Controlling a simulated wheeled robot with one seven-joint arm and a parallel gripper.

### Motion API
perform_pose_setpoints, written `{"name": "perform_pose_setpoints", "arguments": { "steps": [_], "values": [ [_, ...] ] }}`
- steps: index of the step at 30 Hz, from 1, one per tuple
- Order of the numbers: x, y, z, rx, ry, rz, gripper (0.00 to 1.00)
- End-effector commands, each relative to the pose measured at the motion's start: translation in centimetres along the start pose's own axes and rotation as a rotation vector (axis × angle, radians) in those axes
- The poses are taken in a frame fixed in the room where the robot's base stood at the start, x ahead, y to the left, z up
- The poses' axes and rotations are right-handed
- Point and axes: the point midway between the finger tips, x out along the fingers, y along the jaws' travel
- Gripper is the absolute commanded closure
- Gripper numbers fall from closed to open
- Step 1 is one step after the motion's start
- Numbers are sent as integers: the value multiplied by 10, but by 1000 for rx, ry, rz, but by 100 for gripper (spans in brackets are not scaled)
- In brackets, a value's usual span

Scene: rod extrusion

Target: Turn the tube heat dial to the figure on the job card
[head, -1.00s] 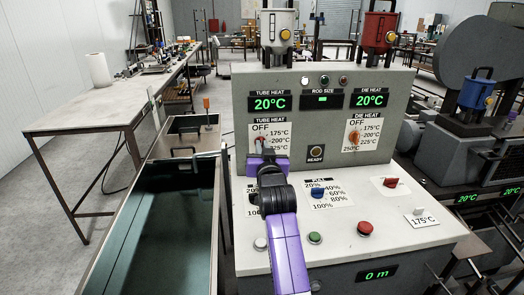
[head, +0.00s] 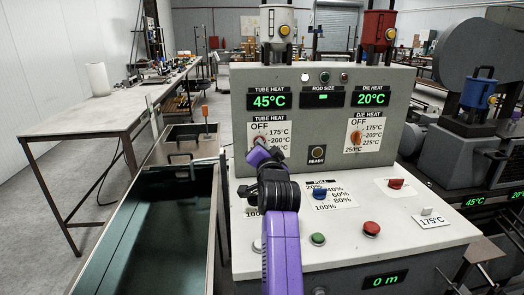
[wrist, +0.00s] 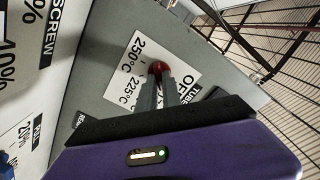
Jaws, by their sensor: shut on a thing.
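The tube heat dial (wrist: 158,67) is a small red knob on a white scale plate (head: 283,139) marked OFF, 175, 200 and 225°C. My gripper (wrist: 158,80) is shut on it, with the two grey fingers around the knob in the wrist view. In the head view the purple gripper (head: 259,145) hides most of the dial, so its exact pointing cannot be read. The tube heat display (head: 269,100) reads 45°C. The job card (head: 430,221) stands at the right of the console and reads 175°C.
The die heat dial (head: 355,138) is orange and its display (head: 370,98) reads 20°C. Blue and red knobs and push buttons (head: 371,229) are on the sloping panel below my arm. A long trough (head: 150,235) lies to the left.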

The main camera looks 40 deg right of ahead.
Motion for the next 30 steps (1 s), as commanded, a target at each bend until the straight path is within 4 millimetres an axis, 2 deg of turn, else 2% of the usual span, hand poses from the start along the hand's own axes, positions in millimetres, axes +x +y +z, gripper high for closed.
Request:
{"name": "perform_pose_setpoints", "arguments": {
  "steps": [15, 16, 19, 30],
  "values": [
    [0, 1, 1, 23, -2, 3, 100],
    [0, 1, 1, 23, -2, 3, 89],
    [0, 1, 1, 23, -2, 2, 69],
    [-3, 0, 1, 23, -1, 0, 69]
  ]
}}
